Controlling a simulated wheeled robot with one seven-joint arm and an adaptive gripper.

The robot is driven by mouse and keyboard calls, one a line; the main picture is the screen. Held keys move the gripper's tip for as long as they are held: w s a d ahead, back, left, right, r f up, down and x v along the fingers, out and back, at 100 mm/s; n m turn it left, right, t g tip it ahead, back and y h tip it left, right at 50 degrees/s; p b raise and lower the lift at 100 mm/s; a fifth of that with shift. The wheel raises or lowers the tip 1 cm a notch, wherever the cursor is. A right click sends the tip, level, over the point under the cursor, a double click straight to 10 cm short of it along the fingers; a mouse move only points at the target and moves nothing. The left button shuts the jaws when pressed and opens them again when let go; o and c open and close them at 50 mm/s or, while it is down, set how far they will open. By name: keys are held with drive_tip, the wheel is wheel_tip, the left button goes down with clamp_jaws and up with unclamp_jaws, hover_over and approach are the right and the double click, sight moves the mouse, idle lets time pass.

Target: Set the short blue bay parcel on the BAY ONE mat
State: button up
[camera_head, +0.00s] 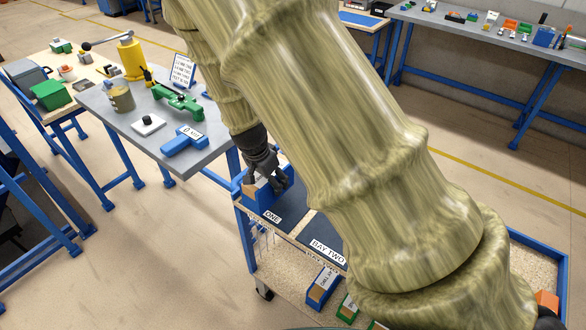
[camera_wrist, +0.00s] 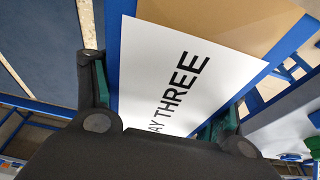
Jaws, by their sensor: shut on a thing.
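My gripper (camera_head: 268,180) is shut on a blue-and-cardboard parcel (camera_head: 258,197) at the left end of the cart. In the wrist view the parcel (camera_wrist: 185,80) sits between the two fingers, and its white label reads "AY THREE", the first letter hidden. The parcel is over the dark BAY ONE mat (camera_head: 287,203), whose white label shows "ONE", the rest covered. I cannot tell whether the parcel touches the mat. My arm hides much of the cart.
The BAY TWO mat (camera_head: 317,228) lies right beside. A grey table (camera_head: 205,150) with a green tool (camera_head: 178,101) and a blue block (camera_head: 184,141) stands close on the left.

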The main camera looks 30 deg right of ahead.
drive_tip(key=w+d+p, duration=0.1)
drive_tip(key=d, duration=0.3)
drive_tip(key=w+d+p, duration=0.2)
drive_tip(key=d, duration=0.3)
drive_tip(key=w+d+p, duration=0.1)
drive_tip(key=d+p, duration=0.1)
drive_tip(key=d, duration=0.2)
drive_tip(key=shift+w+d+f, duration=0.2)
drive_tip(key=shift+d+f, duration=0.1)
drive_tip(key=shift+f, duration=0.1)
drive_tip(key=shift+w+d+f, duration=0.15)
drive_tip(key=shift+d+f, duration=0.05)
drive_tip(key=shift+d, duration=0.35)
drive_tip(key=shift+f+p, duration=1.1)
drive_tip(key=shift+f, duration=0.6)
drive_tip(key=o, duration=1.5)
drive_tip(key=shift+a+r, duration=0.1)
drive_tip(key=shift+r, duration=0.05)
drive_tip(key=shift+b+v, duration=2.25)
drive_tip(key=shift+v, duration=3.6)
